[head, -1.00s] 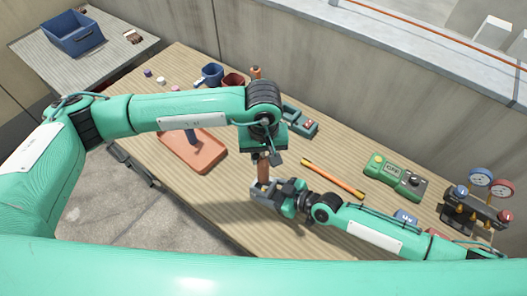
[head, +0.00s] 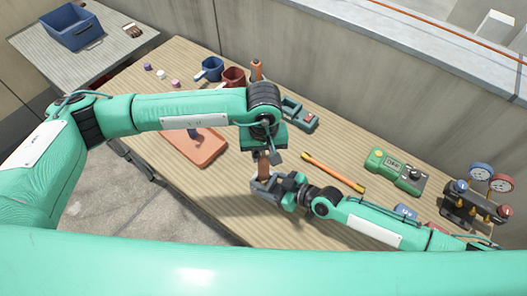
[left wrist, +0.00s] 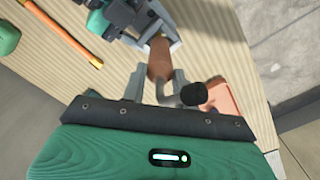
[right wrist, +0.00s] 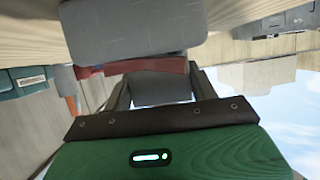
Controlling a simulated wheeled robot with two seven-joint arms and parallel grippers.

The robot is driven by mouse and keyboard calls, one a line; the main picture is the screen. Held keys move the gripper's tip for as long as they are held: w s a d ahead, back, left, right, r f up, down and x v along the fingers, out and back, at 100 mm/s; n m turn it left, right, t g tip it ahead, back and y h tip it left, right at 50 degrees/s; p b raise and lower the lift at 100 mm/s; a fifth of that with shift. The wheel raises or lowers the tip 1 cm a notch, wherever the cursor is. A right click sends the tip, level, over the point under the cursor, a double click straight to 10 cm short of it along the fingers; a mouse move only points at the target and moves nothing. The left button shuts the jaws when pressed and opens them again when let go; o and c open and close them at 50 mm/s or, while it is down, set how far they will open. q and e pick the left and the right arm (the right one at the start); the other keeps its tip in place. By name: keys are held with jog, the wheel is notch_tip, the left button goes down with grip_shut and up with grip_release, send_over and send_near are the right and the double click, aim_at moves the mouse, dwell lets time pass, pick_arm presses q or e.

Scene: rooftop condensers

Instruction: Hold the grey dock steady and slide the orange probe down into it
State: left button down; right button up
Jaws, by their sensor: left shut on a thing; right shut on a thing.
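The orange probe (head: 263,163) points down under my left gripper (head: 264,150), which is shut on it. Its lower end is at the grey dock (head: 258,188); I cannot tell how deep it sits. My right gripper (head: 279,188) is shut on the dock from the right, above the table. In the left wrist view, the probe (left wrist: 158,62) runs from between my left fingers (left wrist: 158,88) to the dock (left wrist: 173,36). In the right wrist view, the dock (right wrist: 130,28) is a large grey block by my right fingers (right wrist: 158,75).
An orange tray (head: 200,150) lies left of the dock. A yellow-ended orange rod (head: 333,172) lies to the right. A green meter (head: 395,172) and a gauge manifold (head: 475,205) stand further right. Blue (head: 210,69) and red (head: 233,77) cups stand behind.

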aim_at(263, 163)
pick_arm(q)
jog(key=shift+f, duration=1.2)
dwell(0.5)
jog(key=shift+f, duration=0.35)
jog(key=shift+f, duration=0.15)
jog(key=shift+f, duration=0.35)
jog(key=shift+f, duration=0.5)
dwell(0.4)
jog(key=c, duration=1)
grip_release()
